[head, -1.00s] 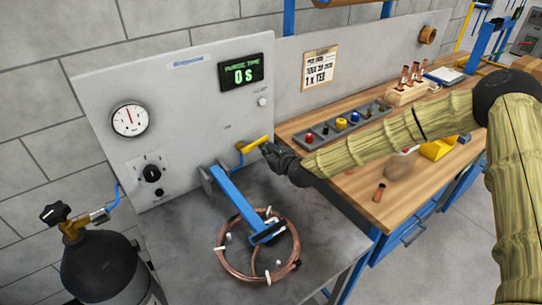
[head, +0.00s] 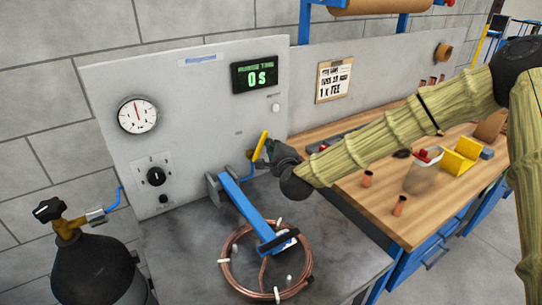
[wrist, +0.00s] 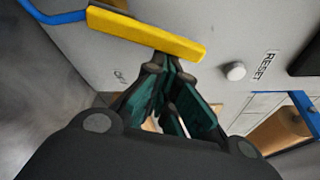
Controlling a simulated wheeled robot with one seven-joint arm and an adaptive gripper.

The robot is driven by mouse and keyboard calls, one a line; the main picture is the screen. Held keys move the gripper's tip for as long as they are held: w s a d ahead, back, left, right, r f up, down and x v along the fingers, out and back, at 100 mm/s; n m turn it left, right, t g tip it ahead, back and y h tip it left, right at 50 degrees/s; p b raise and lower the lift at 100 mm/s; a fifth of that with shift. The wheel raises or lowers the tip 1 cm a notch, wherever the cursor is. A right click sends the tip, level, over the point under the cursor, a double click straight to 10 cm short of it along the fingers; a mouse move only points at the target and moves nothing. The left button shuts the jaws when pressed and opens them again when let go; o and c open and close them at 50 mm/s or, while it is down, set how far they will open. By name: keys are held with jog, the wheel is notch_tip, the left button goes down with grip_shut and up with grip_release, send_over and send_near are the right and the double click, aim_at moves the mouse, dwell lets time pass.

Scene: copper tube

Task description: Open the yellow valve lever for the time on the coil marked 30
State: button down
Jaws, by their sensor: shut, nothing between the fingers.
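The yellow valve lever (head: 261,146) stands steeply tilted in front of the grey panel in the head view. It crosses the top of the wrist view (wrist: 150,35). My gripper (head: 272,150) is shut and empty, its fingertips right beside the lever. In the wrist view the fingertips (wrist: 168,68) are just below the lever's edge; I cannot tell whether they touch it. The copper coil (head: 233,277) lies on the grey bench under a blue arm. I cannot read a mark on it. The purge time display (head: 255,77) reads 0 S.
A white button (head: 276,108) is on the panel below the display; the wrist view shows it (wrist: 235,71) near a RESET label. A gas cylinder (head: 95,270) stands at left. The wooden bench (head: 345,205) at right holds copper fittings and a yellow bin (head: 460,158).

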aim_at(265, 139)
jog(key=shift+s+a+r+n+t+b, duration=0.3)
jog(key=shift+a+n+b, duration=0.1)
jog(key=shift+n+b, duration=0.3)
jog(key=shift+s+a+r+n+t+b, duration=0.2)
jog(key=shift+a+r+n+t+b, duration=0.15)
jog(key=shift+n+b, duration=0.4)
jog(key=shift+s+a+r+n+t+b, duration=0.25)
jog(key=shift+a+n+b, duration=0.2)
jog(key=shift+n, duration=0.4)
notch_tip(265, 139, up, 10)
jog(key=shift+r, duration=0.1)
